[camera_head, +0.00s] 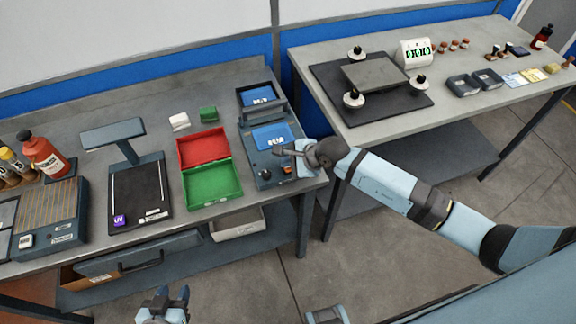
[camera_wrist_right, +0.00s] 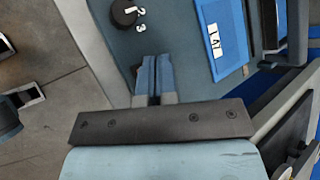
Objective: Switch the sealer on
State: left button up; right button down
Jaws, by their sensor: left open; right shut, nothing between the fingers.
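The sealer (camera_head: 255,153) is a blue-grey box at the right end of the left bench, with a blue panel (camera_head: 272,137) on top and a raised bar behind it. On its front part are a black knob (camera_head: 265,174) and a small orange-red switch (camera_head: 287,170). My right gripper (camera_head: 279,149) is shut and empty over the sealer's right side, behind the switch. In the right wrist view its closed fingers (camera_wrist_right: 154,62) point over the sealer's top (camera_wrist_right: 170,32), between the numbered knob (camera_wrist_right: 124,12) and the blue panel (camera_wrist_right: 222,35). I cannot tell whether they touch. My left gripper (camera_head: 165,303) is open, low in front of the bench.
Red (camera_head: 203,148) and green (camera_head: 212,184) trays lie left of the sealer. A dark stand (camera_head: 138,186) and an orange-red bottle (camera_head: 42,157) are further left. A second bench (camera_head: 390,121) at the right holds a black plate and a display. A floor gap separates the benches.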

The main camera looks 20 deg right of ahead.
jog(key=shift+f, duration=0.2)
jog(key=shift+r, duration=0.1)
jog(key=shift+r+p, duration=0.35)
jog(key=shift+r, duration=0.35)
notch_tip(320, 180, up, 6)
jog(key=p, duration=0.4)
dwell(0.6)
